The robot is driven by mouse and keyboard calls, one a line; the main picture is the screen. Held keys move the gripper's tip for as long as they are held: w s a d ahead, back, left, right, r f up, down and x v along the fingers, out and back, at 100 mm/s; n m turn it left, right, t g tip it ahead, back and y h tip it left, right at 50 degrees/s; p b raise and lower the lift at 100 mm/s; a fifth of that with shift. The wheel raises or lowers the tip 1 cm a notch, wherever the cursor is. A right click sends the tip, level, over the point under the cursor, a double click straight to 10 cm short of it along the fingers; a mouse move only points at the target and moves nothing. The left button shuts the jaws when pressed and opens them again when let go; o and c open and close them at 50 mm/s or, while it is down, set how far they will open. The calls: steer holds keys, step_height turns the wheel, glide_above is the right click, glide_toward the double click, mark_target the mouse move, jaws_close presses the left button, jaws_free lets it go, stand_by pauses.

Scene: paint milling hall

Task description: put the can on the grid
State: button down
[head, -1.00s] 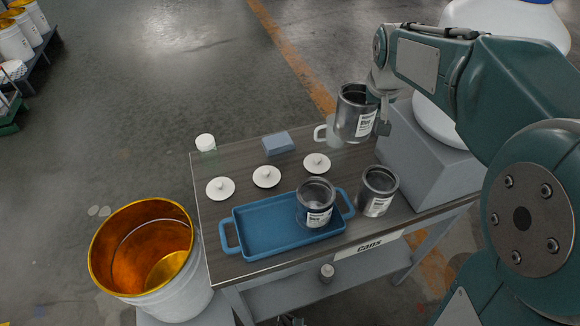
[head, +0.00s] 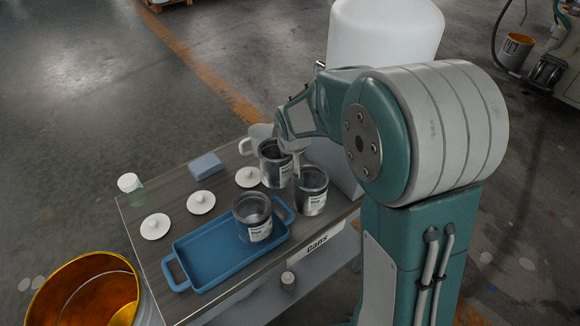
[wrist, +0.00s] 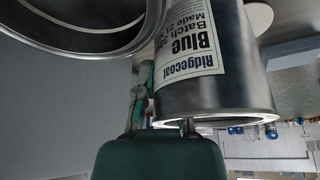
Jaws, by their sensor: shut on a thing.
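My gripper (head: 291,160) is shut on the wall at the rim of an open metal can (head: 272,170). The can is upright at the back right of the table, close behind another can. I cannot tell whether its base touches the table. In the wrist view, the held can (wrist: 232,50) shows a white "Ridgecoal Blue" label, upside down, with the finger parts (wrist: 165,120) at its rim. A second can (head: 313,195) stands on the table right of the tray. A third can (head: 251,215) is in the blue tray's right end. I see no grid.
The blue tray (head: 205,270) lies along the table's front. White lids (head: 155,226), a blue block (head: 205,166), a small jar (head: 130,185) and a white mug (head: 258,134) stand around. A copper-coloured bucket (head: 95,295) is at front left. A "Cans" sign (head: 317,241) hangs on the front edge.

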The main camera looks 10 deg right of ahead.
step_height(320, 180, down, 4)
steer(key=shift+r, duration=0.15)
steer(key=c, duration=0.7)
jaws_free()
steer(key=shift+c, duration=0.2)
